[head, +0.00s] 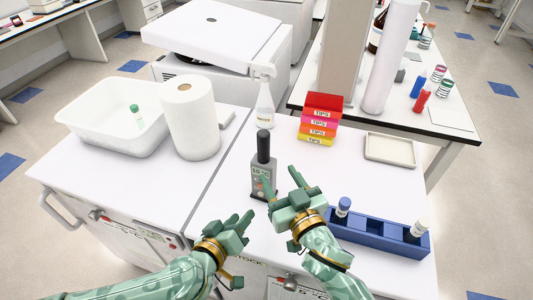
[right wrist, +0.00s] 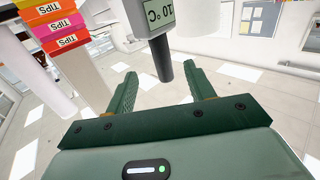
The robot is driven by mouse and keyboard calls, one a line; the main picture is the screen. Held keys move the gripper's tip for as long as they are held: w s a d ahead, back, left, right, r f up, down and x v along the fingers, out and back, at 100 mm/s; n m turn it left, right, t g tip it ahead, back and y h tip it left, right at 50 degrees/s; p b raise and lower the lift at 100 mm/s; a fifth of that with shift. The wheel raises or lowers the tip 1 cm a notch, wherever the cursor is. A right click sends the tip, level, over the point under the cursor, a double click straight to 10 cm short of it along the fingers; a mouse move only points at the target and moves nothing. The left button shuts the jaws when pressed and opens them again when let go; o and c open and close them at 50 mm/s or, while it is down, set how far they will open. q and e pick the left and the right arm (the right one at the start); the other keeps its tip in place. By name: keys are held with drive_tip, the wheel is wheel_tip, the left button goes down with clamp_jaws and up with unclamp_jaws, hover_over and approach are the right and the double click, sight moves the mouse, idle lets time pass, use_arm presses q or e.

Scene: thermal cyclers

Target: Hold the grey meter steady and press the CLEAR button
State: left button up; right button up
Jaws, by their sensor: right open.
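The grey meter (head: 261,181) stands upright on the white bench in the head view, with a black rounded part on top. Its display and a reddish spot face me; no CLEAR label is readable. In the right wrist view the meter (right wrist: 158,18) appears upside down, showing "10 °C". My right gripper (head: 279,178) is open and empty, close in front of the meter and to its right. In its wrist view the black part lies between the open fingers (right wrist: 160,76), beyond their tips. My left gripper (head: 246,208) is low and left of the meter, apart from it; its finger gap is unclear.
A blue rack (head: 375,232) with capped vials stands at right. Behind are stacked TIPS boxes (head: 320,118), a spray bottle (head: 265,106) and a shallow tray (head: 390,149). A paper roll (head: 191,120) and white tub (head: 105,125) stand at left. The bench left of the meter is clear.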

sight(261, 147)
drive_tip(key=x, duration=1.1)
drive_tip(key=shift+w+a, duration=0.1)
drive_tip(key=shift+w, duration=0.15)
clamp_jaws()
use_arm(q)
drive_tip(key=shift+c, duration=0.3)
clamp_jaws()
idle(1.6)
